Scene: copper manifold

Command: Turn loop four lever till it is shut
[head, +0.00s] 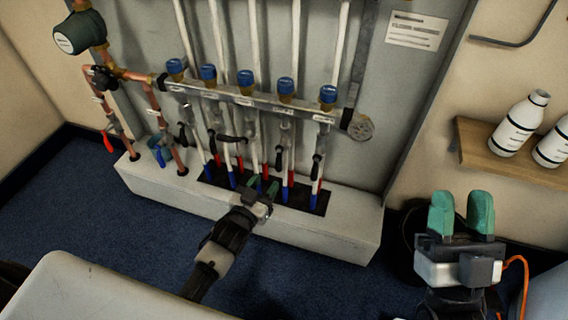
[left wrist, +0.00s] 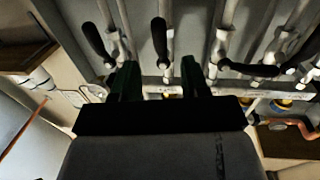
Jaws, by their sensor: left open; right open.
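The manifold bar (head: 240,100) carries a row of blue-capped valves, with black levers on the pipes below it. Counting from the left, the fourth loop's lever (head: 279,157) hangs down, roughly along its pipe. In the left wrist view, which looks upside down, I take the same lever (left wrist: 159,38) to be the one lying between my fingers' lines, beyond the fingertips and apart from them. My left gripper (head: 264,187) is open and empty, low in front of the pipes; its dark fingers also show in the wrist view (left wrist: 158,72). My right gripper (head: 461,214) is open and empty, at the right.
The fifth lever (head: 316,167) stands close on the right, also along its pipe. A lever to the left (head: 232,139) lies crosswise. A white ledge (head: 320,232) runs below the pipes. A wooden shelf (head: 500,156) with white bottles (head: 519,123) is at the right.

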